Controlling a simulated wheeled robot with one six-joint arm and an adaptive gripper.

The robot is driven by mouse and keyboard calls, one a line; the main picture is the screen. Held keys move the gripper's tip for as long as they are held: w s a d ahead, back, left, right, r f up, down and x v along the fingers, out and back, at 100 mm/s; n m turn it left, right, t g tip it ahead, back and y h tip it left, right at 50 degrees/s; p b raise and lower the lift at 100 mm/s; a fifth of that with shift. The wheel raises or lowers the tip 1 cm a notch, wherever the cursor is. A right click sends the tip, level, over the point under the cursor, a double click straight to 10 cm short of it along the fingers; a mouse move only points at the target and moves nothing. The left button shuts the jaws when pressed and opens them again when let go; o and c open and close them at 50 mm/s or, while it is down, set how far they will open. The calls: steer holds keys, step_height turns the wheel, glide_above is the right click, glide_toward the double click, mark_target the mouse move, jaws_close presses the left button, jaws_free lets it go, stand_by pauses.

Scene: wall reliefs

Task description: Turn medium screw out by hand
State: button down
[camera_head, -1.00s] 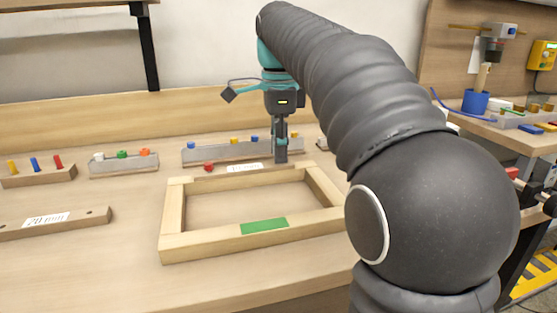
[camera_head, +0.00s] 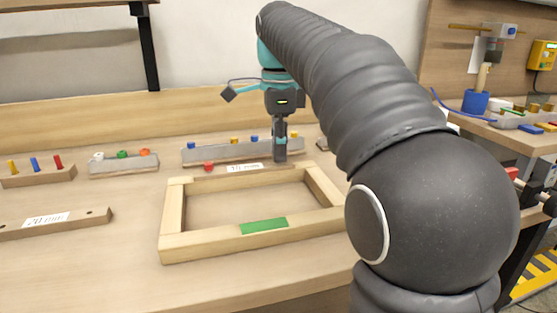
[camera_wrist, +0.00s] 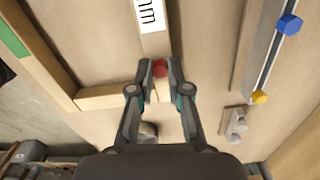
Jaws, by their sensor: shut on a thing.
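A red screw head (camera_wrist: 160,68) stands between my fingertips in the wrist view, at one end of a wooden strip with a white "mm" label (camera_wrist: 151,14). My gripper (camera_wrist: 160,67) is shut on this screw head, pointing down. In the head view my gripper (camera_head: 280,158) is at the right end of the labelled strip (camera_head: 245,168), behind the wooden frame, and hides the held screw. A second red screw head (camera_head: 208,166) sits at the strip's left end. The screw's shaft is not visible.
The wooden frame (camera_head: 173,213) with a green patch lies in front. A grey rail (camera_head: 215,152) with blue and yellow heads is close behind. A small grey block (camera_wrist: 235,122) lies beside my gripper. Racks of coloured pieces (camera_head: 38,176) stand at left.

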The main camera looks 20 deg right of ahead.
steer(key=n, duration=0.3)
stand_by(0.4)
steer(key=n, duration=0.4)
steer(key=shift+n, duration=0.6)
steer(key=n, duration=0.5)
steer(key=shift+n, duration=0.6)
